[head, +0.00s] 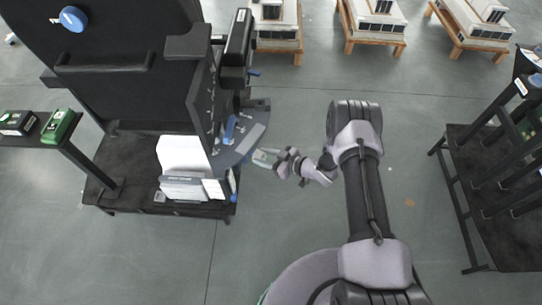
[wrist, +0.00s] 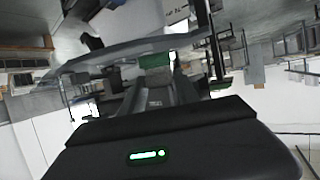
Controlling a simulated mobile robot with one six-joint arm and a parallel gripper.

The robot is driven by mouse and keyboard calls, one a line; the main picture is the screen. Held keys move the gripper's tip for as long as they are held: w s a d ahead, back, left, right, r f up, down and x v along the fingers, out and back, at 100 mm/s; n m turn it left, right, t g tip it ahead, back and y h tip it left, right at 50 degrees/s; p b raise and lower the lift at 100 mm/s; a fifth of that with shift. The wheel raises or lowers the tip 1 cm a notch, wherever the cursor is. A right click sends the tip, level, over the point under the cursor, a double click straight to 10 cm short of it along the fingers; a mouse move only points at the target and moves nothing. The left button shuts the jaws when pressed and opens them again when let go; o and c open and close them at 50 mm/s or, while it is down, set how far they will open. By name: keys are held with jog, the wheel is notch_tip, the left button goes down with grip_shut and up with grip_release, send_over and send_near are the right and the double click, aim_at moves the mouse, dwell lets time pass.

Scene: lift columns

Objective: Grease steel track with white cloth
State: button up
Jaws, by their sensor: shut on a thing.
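My gripper (head: 279,164) is at the end of my arm, just right of the grey curved shelf on the dark station. It is shut on a small pale thing with a greenish tint (head: 264,157), too small to identify surely as the white cloth. In the wrist view a green block (wrist: 156,60) shows at the far end of my gripper (wrist: 165,88). A light grey strip (head: 253,138) lies on the curved shelf, close to the held thing; I cannot tell whether it is the steel track. Contact between them is not clear.
Blue and small items (head: 230,129) lie on the curved shelf (head: 228,158). A dark rack (head: 490,185) stands at the right. Pale machines on wooden stands (head: 372,22) are at the back. Floor between is free.

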jog(key=shift+r+b+x, duration=0.2)
jog(key=shift+b+x, duration=0.85)
jog(key=shift+x, duration=0.85)
jog(key=shift+r+b+x, duration=0.15)
jog(key=shift+b+x, duration=0.95)
jog(key=shift+x, duration=0.8)
jog(key=shift+r+b+x, duration=0.2)
jog(key=shift+b+x, duration=0.85)
jog(key=shift+x, duration=0.85)
jog(key=shift+w+a, duration=0.15)
jog(key=shift+f+b, duration=0.6)
jog(key=shift+f, duration=0.1)
